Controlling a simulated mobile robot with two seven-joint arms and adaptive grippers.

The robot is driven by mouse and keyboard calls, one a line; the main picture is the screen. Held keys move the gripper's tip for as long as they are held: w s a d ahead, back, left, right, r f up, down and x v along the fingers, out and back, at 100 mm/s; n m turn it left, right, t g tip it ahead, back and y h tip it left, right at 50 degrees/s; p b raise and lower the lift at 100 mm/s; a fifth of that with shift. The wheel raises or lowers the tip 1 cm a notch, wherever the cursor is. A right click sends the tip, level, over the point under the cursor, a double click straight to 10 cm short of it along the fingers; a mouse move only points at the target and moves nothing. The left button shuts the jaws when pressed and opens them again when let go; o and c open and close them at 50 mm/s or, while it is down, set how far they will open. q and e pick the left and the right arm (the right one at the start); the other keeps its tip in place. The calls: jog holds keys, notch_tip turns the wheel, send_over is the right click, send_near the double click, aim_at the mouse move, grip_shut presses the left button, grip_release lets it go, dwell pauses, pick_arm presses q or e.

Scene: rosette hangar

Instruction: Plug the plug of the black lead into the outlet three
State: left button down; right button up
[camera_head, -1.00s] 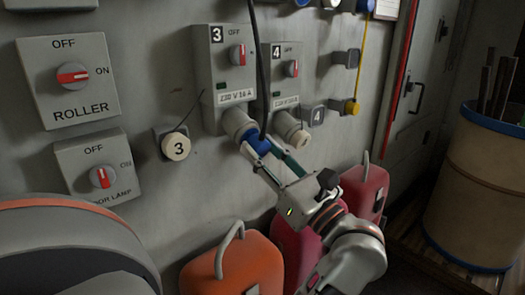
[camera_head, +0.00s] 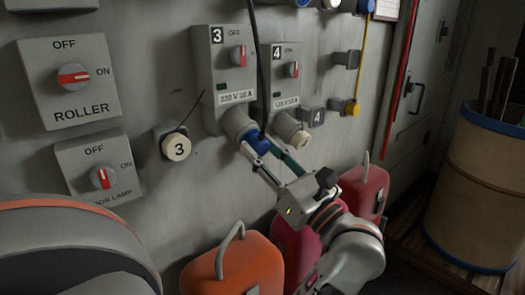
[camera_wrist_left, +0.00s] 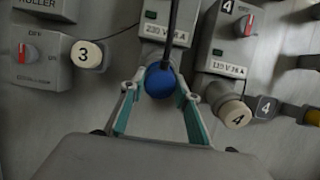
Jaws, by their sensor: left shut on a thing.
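Outlet three (camera_head: 222,75) is a grey wall box marked 3, with a red-handled switch and a grey round socket (camera_head: 238,122) angled down below it. The blue plug (camera_head: 258,145) of the black lead (camera_head: 261,60) is at the socket's mouth, roughly in line with it. Whether it is seated inside, I cannot tell. My left gripper (camera_head: 265,157) is shut on the plug from below right. In the left wrist view the blue plug (camera_wrist_left: 160,80) sits between the teal-padded fingers, the lead rising from it. My right gripper is not in view.
Outlet four (camera_head: 283,75) is close on the right, its socket covered by a cream cap (camera_head: 300,138). A cream cap marked 3 (camera_head: 177,147) is on the wall at left. Orange (camera_head: 240,265) and red (camera_head: 365,190) canisters stand below. A barrel (camera_head: 480,190) is at right.

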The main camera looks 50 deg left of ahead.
pick_arm(q)
jog(key=shift+a+r, duration=0.15)
jog(key=shift+a, duration=0.25)
jog(key=c, duration=1.4)
grip_release()
jog(key=shift+c, duration=0.2)
notch_tip(320, 180, up, 10)
